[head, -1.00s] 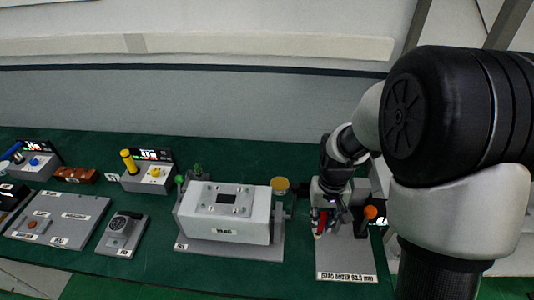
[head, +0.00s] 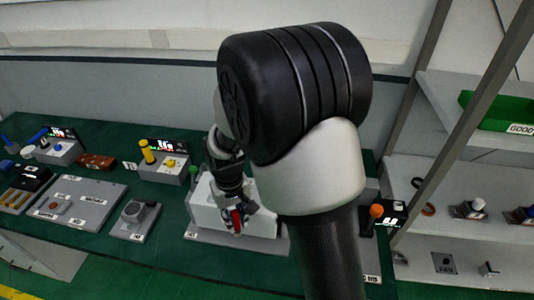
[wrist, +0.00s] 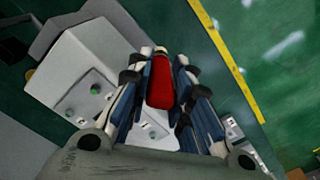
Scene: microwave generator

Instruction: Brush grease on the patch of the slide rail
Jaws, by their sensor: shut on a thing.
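My gripper (head: 236,218) is shut on a red-handled tool (wrist: 160,85), which appears to be the grease brush. The tool's red part also shows between the fingers in the head view (head: 237,221). Its bristles cannot be made out. The gripper hangs in front of and above the white block machine (head: 206,205) at the middle of the bench, whose right part is hidden by my arm. The block also shows at the left in the wrist view (wrist: 85,65). I cannot make out a slide rail or its patch for certain; a dark fixture with brass-coloured strips (head: 18,198) lies far left.
A round-dial unit (head: 138,215), a grey plate (head: 80,200) and a box with a yellow handle (head: 160,160) stand left on the green bench. An orange-knobbed lever (head: 376,211) stands right. A shelf (head: 470,150) with a green bin (head: 500,110) is further right.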

